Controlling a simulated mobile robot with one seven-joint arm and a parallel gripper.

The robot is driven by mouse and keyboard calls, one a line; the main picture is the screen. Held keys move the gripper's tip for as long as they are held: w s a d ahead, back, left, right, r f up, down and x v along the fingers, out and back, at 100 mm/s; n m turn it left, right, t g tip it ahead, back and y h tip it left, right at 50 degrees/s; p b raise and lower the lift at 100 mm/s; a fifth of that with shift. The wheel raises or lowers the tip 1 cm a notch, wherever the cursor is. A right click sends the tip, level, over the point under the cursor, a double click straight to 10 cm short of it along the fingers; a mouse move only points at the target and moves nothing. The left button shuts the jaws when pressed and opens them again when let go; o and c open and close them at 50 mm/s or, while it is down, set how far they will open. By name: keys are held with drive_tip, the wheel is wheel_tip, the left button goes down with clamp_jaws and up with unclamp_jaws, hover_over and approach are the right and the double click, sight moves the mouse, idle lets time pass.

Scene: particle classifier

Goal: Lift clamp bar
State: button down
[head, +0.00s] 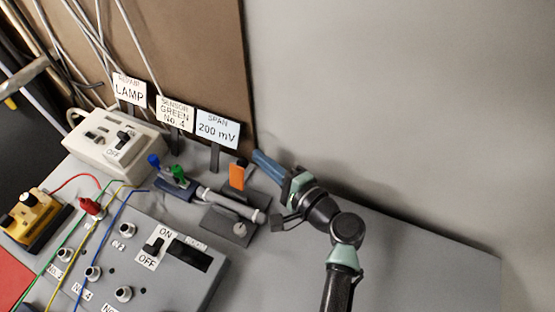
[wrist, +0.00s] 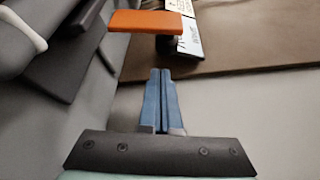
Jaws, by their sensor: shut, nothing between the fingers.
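An orange tab (head: 237,176), which looks like the handle of the clamp bar, stands up from a dark base plate (head: 219,220) beside a pale cylinder (head: 225,203). The tab shows in the wrist view (wrist: 146,21) at the top, on a dark post. My gripper (head: 257,154) is to the right of the tab and apart from it. In the wrist view its two blue fingers (wrist: 160,74) lie together with nothing between them, below the tab in the picture. Whether the tab and bar are one piece I cannot tell.
Sign cards, including the SPAN card (head: 217,129), stand behind the clamp. A switch panel (head: 150,255) with cables is at the front left. A white box (head: 112,145) is at the back left. The grey bench top (head: 420,265) is bare on the right.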

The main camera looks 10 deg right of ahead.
sight(240, 173)
drive_tip(key=shift+s+a+r, duration=0.35)
drive_tip(key=shift+s+a, duration=0.25)
drive_tip(key=shift+s, duration=0.15)
drive_tip(key=shift+s+a+n+b, duration=0.1)
drive_tip(key=shift+n+b, duration=0.2)
drive_tip(key=shift+b, duration=0.45)
drive_tip(key=shift+s+a+r+t, duration=0.15)
drive_tip(key=shift+s+r+t, duration=0.05)
drive_tip(key=shift+t, duration=0.1)
drive_tip(key=shift+s+r, duration=0.1)
drive_tip(key=shift+r, duration=0.25)
drive_tip(key=shift+s, duration=0.1)
